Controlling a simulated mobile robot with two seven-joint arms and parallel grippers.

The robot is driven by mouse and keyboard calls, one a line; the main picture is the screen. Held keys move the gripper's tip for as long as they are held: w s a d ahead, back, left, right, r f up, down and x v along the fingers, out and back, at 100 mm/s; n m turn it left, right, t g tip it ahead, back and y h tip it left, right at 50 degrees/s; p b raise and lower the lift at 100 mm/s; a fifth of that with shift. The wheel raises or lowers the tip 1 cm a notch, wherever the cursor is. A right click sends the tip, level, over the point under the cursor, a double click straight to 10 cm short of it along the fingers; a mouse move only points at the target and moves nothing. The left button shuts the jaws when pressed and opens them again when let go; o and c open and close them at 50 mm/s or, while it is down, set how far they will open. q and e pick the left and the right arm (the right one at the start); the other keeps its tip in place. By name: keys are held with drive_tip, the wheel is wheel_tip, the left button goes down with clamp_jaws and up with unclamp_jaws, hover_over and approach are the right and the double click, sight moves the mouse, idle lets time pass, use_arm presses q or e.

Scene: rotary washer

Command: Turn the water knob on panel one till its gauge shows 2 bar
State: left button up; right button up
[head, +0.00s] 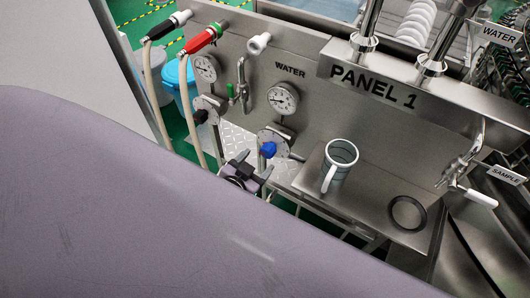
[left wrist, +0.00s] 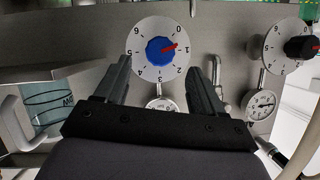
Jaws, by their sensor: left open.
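The blue water knob (head: 267,149) sits on its round dial below the WATER gauge (head: 283,98) on panel one. In the left wrist view the blue knob (left wrist: 160,51) has a red pointer directed close to the 1 on the white dial. The gauge shows there only in part (left wrist: 160,103), behind my gripper, and its reading is too small to tell. My left gripper (head: 254,163) is open and empty, just in front of the knob and apart from it. Its two fingers (left wrist: 167,66) stand to either side of the knob in the wrist view. My right gripper is not seen.
A second gauge (head: 205,68) and a black knob (head: 200,116) are left of the water knob. A metal shelf to the right holds a mug (head: 340,160) and a black ring (head: 408,213). Hoses with red and black fittings hang at the left.

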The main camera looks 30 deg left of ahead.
sight(266, 154)
use_arm(q)
drive_tip(key=shift+x, duration=3.05)
drive_tip(key=c, duration=1.1)
